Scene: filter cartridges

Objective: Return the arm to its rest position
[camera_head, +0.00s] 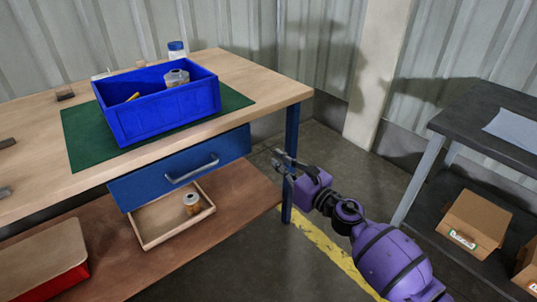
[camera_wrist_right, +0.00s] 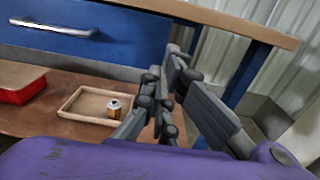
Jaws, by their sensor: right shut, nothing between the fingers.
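My right gripper (camera_head: 281,160) is shut and empty, in front of the workbench's right leg in the head view. In the right wrist view its fingers (camera_wrist_right: 172,75) meet below the bench top's edge. My purple right arm comes in from the lower right. A filter cartridge (camera_head: 191,203) stands in a shallow wooden tray (camera_head: 150,240) on the lower shelf, apart from the gripper. It also shows in the right wrist view (camera_wrist_right: 114,110). My left gripper is not in view.
A blue bin (camera_head: 155,122) holding a cartridge-like item (camera_head: 176,77) sits on a green mat (camera_head: 236,101) on the workbench (camera_head: 275,88). The blue drawer (camera_head: 140,185) is at bench height. A dark table (camera_head: 460,130) stands right, with cardboard boxes (camera_head: 474,220) below. Floor between is clear.

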